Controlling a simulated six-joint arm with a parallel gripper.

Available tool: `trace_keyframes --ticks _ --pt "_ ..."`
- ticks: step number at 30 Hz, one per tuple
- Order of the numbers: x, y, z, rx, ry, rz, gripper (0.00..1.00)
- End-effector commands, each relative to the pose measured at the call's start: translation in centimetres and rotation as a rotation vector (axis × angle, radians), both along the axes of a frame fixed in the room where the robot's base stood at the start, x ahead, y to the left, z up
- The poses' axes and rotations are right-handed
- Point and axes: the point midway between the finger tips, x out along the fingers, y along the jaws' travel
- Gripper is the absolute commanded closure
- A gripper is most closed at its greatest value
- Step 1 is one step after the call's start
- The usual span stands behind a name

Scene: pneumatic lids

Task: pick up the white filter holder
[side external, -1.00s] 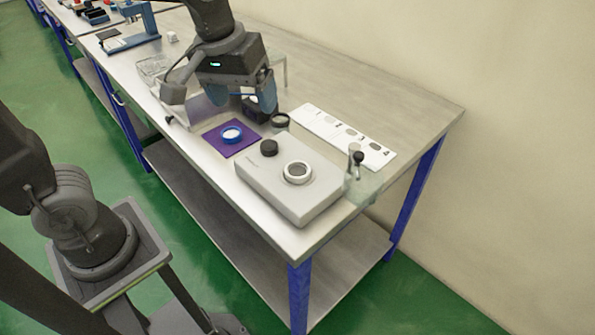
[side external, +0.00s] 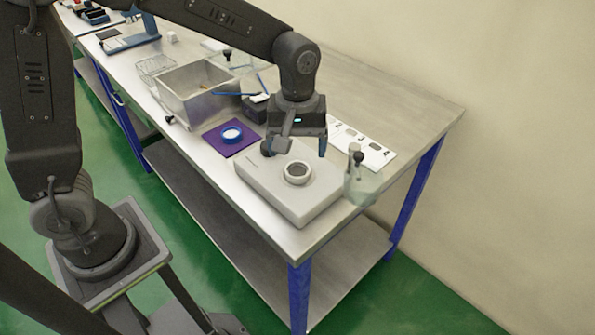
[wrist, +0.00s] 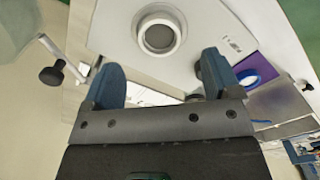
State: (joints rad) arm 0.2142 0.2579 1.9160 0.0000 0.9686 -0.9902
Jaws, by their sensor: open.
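The white filter holder (side external: 297,173), a white ring with a grey middle, sits on top of the pale grey box device (side external: 268,187) near the table's front. It also shows at the top of the wrist view (wrist: 159,35), just beyond the fingertips. My gripper (side external: 296,151) is open and empty above the back part of the device, behind the ring and apart from it. In the wrist view the blue fingers of my gripper (wrist: 161,78) stand wide apart. The device's black knob is hidden by my gripper in the side view.
A purple mat (side external: 218,145) with a blue-rimmed white ring (side external: 231,134) lies left of the device. A metal bin (side external: 190,98) stands behind it. A white card strip (side external: 374,151) and a clear stand with a black knob (side external: 358,180) are at the right.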

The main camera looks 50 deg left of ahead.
Motion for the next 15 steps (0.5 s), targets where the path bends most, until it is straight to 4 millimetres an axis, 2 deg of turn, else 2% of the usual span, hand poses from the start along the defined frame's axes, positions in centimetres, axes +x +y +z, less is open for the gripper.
trace_keyframes --ticks 5,12,15 --pt "0.1 0.1 -1.2 0.0 0.001 0.0 0.17" --pt "0.5 0.4 -4.6 0.0 0.003 -0.001 0.17" --pt "0.5 0.4 -5.4 0.0 0.001 -0.001 0.17"
